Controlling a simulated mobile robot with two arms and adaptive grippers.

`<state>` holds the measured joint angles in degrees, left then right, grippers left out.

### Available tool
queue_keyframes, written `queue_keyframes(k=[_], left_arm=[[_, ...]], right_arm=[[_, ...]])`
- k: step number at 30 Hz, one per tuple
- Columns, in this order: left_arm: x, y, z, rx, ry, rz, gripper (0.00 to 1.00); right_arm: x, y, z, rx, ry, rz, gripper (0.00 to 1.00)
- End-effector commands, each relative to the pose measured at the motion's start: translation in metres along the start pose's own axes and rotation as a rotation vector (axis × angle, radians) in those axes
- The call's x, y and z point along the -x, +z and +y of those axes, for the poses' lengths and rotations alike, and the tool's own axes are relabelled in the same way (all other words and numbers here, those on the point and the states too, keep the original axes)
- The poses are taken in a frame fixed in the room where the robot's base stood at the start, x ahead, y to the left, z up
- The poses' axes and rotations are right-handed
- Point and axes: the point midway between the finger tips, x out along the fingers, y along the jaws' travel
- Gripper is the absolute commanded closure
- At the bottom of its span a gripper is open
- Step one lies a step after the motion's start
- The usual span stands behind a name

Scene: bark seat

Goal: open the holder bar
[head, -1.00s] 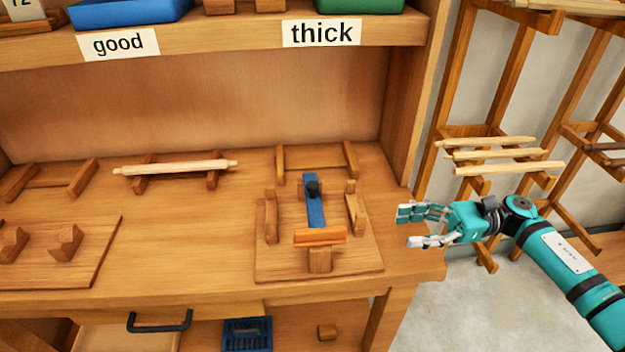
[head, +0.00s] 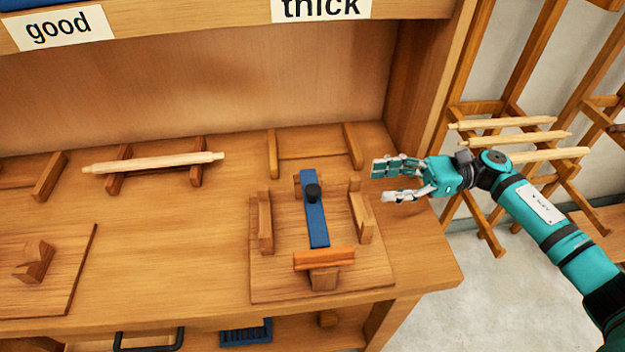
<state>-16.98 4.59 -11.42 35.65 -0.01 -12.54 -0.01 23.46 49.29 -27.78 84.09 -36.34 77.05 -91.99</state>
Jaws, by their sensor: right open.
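The holder is a wooden board (head: 285,287) on the bench with upright wooden blocks at its sides. A blue bar (head: 316,228) with a black knob (head: 312,192) lies along its middle, running front to back. Its near end meets an orange crosspiece (head: 323,259) that sits on a wooden block at the front. My right gripper (head: 384,183) is open and empty, to the right of the holder and apart from it, with its fingers pointing left. My left gripper is not in view.
A pale turned rod (head: 153,163) rests on two wooden supports at the back left. An empty wooden rack (head: 312,154) stands behind the holder. A shelf with "good" and "thick" labels is above. Several rods lie on a rack at right.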

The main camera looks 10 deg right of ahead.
Motion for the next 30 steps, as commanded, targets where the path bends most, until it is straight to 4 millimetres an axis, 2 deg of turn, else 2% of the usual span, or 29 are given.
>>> queue_keyframes(k=[3, 6, 12, 18, 24, 30], left_arm=[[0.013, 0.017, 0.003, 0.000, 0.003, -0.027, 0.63], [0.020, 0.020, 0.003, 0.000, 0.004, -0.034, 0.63], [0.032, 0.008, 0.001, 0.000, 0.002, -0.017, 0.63], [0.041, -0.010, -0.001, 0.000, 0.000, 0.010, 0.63], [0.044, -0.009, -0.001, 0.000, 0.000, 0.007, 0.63], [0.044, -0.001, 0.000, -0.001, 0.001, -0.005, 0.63]], right_arm=[[-0.028, 0.005, 0.001, 0.000, 0.005, -0.003, 0.49], [-0.050, 0.005, 0.000, 0.000, 0.003, -0.004, 0.49], [-0.094, 0.004, 0.001, 0.000, 0.003, -0.003, 0.49], [-0.127, 0.003, 0.000, 0.000, 0.001, -0.003, 0.49], [-0.142, 0.001, 0.000, 0.000, 0.000, -0.001, 0.49], [-0.144, 0.000, 0.000, 0.000, 0.000, 0.000, 0.49]])
